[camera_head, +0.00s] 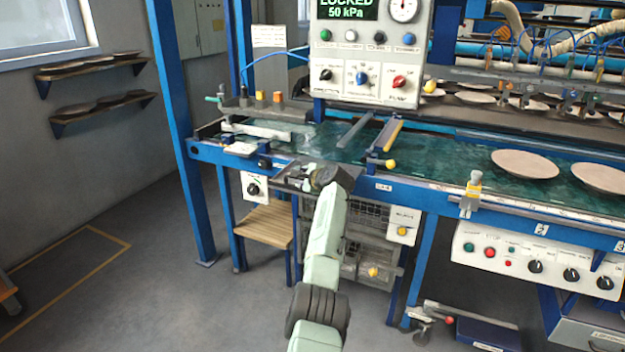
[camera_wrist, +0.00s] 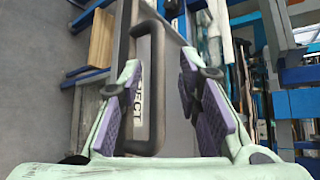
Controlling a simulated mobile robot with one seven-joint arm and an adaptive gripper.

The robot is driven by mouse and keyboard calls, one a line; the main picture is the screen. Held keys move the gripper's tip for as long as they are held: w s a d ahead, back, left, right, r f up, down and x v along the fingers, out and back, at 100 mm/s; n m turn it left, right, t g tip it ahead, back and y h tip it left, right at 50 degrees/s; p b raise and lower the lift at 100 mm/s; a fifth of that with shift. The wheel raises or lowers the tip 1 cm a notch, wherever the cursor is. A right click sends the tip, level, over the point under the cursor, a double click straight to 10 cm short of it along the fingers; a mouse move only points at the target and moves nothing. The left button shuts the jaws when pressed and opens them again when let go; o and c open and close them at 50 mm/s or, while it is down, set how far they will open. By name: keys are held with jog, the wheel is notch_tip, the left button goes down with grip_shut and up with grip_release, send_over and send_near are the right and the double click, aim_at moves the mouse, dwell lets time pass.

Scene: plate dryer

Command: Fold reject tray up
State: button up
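The reject tray shows in the wrist view as a grey panel with a dark rounded bar (camera_wrist: 158,95) looped around a label whose visible letters read "ECT". In the head view, the grey tray (camera_head: 288,184) sits at the conveyor's front edge, partly hidden by my arm. My gripper (camera_wrist: 166,108) is open. Its left finger overlaps the loop in the wrist view, its right finger is right of it, and the loop's right side lies between them. I cannot tell whether either finger touches it. In the head view, my gripper (camera_head: 308,180) is at the tray, its fingers hard to make out.
A control panel (camera_head: 366,85) above the conveyor reads "LOCKED 50 kPa". A wooden step (camera_head: 263,226) stands below the conveyor at left. Plates (camera_head: 524,164) lie on the green belt at right. A blue post (camera_head: 183,130) stands at left. Floor is open at front left.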

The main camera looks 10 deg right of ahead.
jog(key=v, duration=1)
jog(key=shift+s+r, duration=0.2)
jog(key=shift+s, duration=0.15)
